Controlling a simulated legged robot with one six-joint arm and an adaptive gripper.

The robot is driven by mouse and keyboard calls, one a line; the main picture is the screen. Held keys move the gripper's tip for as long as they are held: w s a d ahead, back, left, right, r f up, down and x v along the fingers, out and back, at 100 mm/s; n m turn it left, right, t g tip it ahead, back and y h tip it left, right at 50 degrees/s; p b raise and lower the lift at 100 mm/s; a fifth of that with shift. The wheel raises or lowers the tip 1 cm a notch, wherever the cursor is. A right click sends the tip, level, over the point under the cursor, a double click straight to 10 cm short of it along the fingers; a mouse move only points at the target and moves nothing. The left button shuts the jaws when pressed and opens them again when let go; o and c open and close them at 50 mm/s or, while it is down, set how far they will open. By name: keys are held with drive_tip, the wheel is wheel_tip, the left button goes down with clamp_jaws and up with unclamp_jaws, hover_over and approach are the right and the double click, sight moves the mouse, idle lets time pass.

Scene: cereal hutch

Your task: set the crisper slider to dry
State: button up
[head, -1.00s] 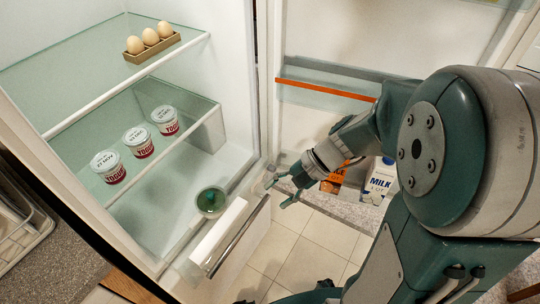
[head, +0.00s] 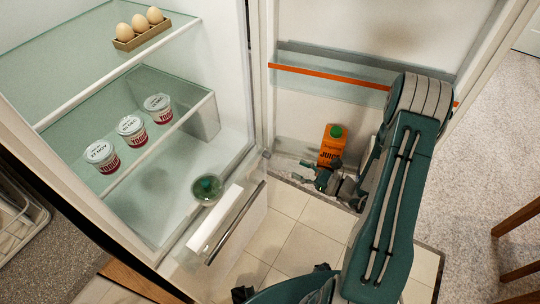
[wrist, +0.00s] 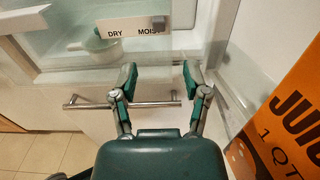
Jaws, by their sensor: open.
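The crisper slider (wrist: 158,22) is a small grey knob on a white strip (wrist: 128,31) lettered DRY on the left and MOIST on the right. The knob sits at the right, over the end of MOIST. The crisper drawer front (head: 214,221) is white with a metal bar handle (head: 237,222). In the wrist view my gripper (wrist: 160,75) is open and empty, its fingers pointing toward the strip and apart from the knob. In the head view my gripper (head: 320,174) is right of the drawer, by the fridge door; the knob cannot be made out there.
An orange juice carton (head: 332,146) stands in the door right beside my gripper. A green pot (head: 207,188) sits behind the drawer front. Yogurt cups (head: 131,130) and eggs (head: 139,27) are on glass shelves. Tiled floor lies open before the drawer.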

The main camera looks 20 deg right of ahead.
sight(270, 156)
drive_tip(key=x, duration=1.1)
drive_tip(key=shift+s, duration=0.1)
clamp_jaws()
